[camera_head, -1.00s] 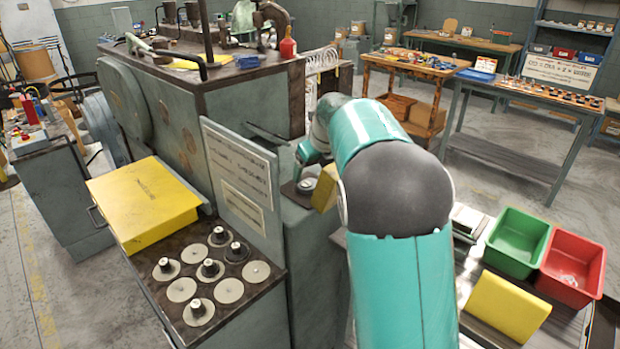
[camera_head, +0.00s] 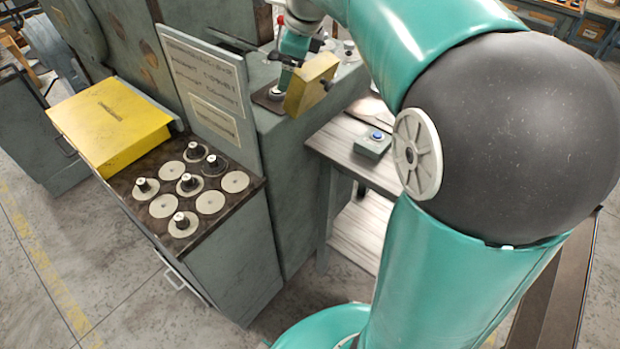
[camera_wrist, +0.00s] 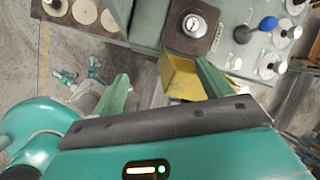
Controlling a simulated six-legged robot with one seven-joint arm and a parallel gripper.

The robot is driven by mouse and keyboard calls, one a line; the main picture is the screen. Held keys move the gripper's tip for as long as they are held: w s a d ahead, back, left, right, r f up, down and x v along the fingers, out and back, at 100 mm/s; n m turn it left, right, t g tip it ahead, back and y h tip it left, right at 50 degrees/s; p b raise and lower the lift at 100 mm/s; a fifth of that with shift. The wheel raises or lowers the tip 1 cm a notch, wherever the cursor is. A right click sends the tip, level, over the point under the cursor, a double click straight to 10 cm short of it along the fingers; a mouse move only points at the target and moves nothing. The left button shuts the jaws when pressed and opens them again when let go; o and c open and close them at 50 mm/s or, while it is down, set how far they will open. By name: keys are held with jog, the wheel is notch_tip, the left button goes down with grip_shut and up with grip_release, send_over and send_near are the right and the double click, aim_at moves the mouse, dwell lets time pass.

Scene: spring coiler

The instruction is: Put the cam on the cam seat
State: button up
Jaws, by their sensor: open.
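My gripper (camera_wrist: 163,70) is open and empty in the wrist view, its two green fingers wide apart. A dark square plate (camera_wrist: 176,41) with a round silver piece (camera_wrist: 193,26) on it lies beyond the fingertips, apart from them. In the head view my gripper (camera_head: 293,48) is above the cabinet, close over the plate (camera_head: 268,98); its fingertips do not show clearly. I cannot tell whether this plate is the cam seat or the silver piece the cam. A tray (camera_head: 127,172) holds several pale discs, some with dark, silver-topped pieces (camera_head: 187,182).
A yellow block (camera_head: 310,84) stands beside the plate; it also shows in the wrist view (camera_wrist: 186,80). A sign panel (camera_head: 210,85) rises between tray and plate. A yellow lid (camera_head: 110,122) lies left of the tray. A button box (camera_head: 373,145) is on the lower table.

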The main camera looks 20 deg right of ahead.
jog(key=s+a+f+n, duration=0.2)
jog(key=s+n, duration=0.6)
jog(key=s+a+f+n, duration=0.2)
jog(key=s+f+n, duration=0.1)
jog(key=s+n, duration=0.5)
jog(key=s+a+f+n+t+h, duration=0.1)
jog(key=s+a+f+n, duration=0.1)
jog(key=s+n, duration=0.6)
jog(key=shift+s+a+f, duration=0.2)
jog(key=shift+s+a, duration=0.2)
jog(key=shift+s, duration=0.45)
